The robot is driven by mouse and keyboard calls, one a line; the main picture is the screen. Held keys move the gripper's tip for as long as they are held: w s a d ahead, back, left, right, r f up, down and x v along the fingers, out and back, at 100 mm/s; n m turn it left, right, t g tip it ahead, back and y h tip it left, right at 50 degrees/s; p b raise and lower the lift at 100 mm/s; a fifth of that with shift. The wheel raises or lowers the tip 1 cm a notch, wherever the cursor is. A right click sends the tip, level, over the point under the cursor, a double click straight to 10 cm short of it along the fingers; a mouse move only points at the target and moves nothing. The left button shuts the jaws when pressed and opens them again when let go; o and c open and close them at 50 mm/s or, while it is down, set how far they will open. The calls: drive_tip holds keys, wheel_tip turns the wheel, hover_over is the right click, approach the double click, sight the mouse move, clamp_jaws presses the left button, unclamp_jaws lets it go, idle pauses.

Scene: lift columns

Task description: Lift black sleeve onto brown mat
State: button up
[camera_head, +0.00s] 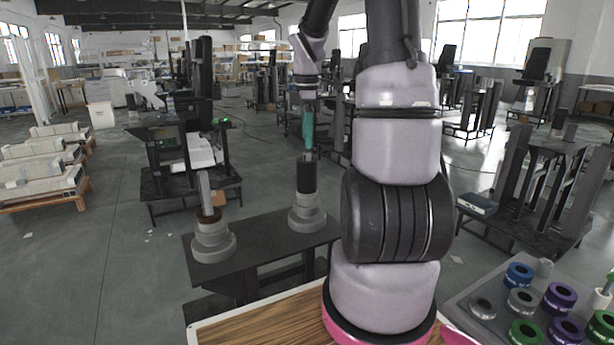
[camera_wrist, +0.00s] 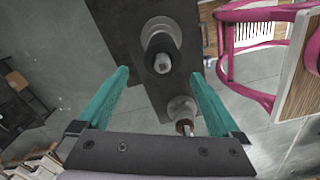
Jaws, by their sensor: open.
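The black sleeve (camera_head: 306,178) stands upright around a post on the right grey stepped base (camera_head: 307,219). In the wrist view the sleeve (camera_wrist: 160,48) lies ahead of the fingers, with the post's square tip poking out of it. My gripper (camera_head: 308,150) points down just above the sleeve. Its teal fingers (camera_wrist: 160,73) are open and empty, apart from the sleeve.
Both bases stand on a dark table (camera_head: 262,240). A wood-topped surface (camera_head: 262,320) is nearer, and a grey tray (camera_head: 462,303) with several coloured rings is at the lower right. My arm hides part of the middle. Grey floor (camera_head: 110,260) is open at left.

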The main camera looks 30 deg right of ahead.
sight(307, 167)
wheel_tip(307, 167, down, 5)
drive_tip(key=shift+r, duration=0.1)
drive_tip(key=shift+s+a+f, duration=0.1)
drive_tip(key=shift+f, duration=1.25)
drive_tip(key=shift+s+f, duration=0.1)
drive_tip(key=shift+f, duration=1.25)
drive_tip(key=c, duration=1.5)
drive_tip(key=shift+r, duration=0.15)
wheel_tip(307, 167, up, 18)
drive_tip(key=shift+r, duration=0.1)
